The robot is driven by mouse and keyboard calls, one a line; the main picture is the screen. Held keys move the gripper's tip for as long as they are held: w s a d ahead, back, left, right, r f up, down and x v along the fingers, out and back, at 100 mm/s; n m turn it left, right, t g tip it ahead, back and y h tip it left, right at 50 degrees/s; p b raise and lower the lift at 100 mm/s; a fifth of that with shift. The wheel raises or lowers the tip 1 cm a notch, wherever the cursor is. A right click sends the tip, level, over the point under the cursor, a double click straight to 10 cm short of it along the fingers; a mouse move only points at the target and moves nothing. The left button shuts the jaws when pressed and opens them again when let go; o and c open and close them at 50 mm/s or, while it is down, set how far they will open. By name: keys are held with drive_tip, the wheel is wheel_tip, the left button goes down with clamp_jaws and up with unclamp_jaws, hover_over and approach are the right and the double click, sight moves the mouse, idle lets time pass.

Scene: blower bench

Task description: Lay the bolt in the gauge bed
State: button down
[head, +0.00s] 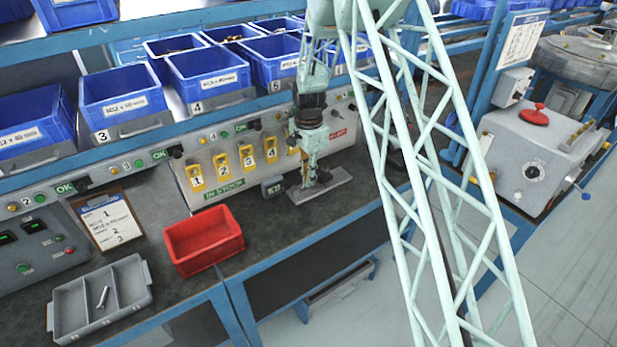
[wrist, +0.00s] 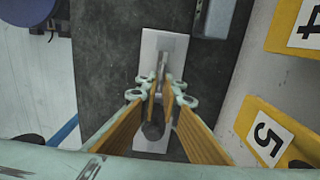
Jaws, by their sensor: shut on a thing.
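The gauge bed (head: 336,183) is a light grey plate on the dark bench in the head view. In the wrist view the gauge bed (wrist: 152,42) is a pale plate lying lengthwise below my gripper. My gripper (head: 309,182) points down right over the plate in the head view. In the wrist view my gripper (wrist: 159,92) has its orange-padded fingers closed on a grey bolt (wrist: 162,66), which lies along the plate's length. A rounded dark end shows between the fingers. I cannot tell whether the bolt touches the bed; the fingers hide its middle.
A grey divided tray (head: 70,312) holds another bolt (head: 102,297) at the lower left. A red bin (head: 205,243) stands on the bench. Yellow numbered holders (head: 221,164) line the panel close behind the plate. Blue bins (head: 208,78) stand above.

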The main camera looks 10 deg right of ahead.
drive_tip(key=shift+f, duration=0.5)
idle(0.3)
drive_tip(key=c, duration=2.7)
unclamp_jaws()
drive_tip(key=shift+c, duration=0.2)
wheel_tip(320, 180, up, 12)
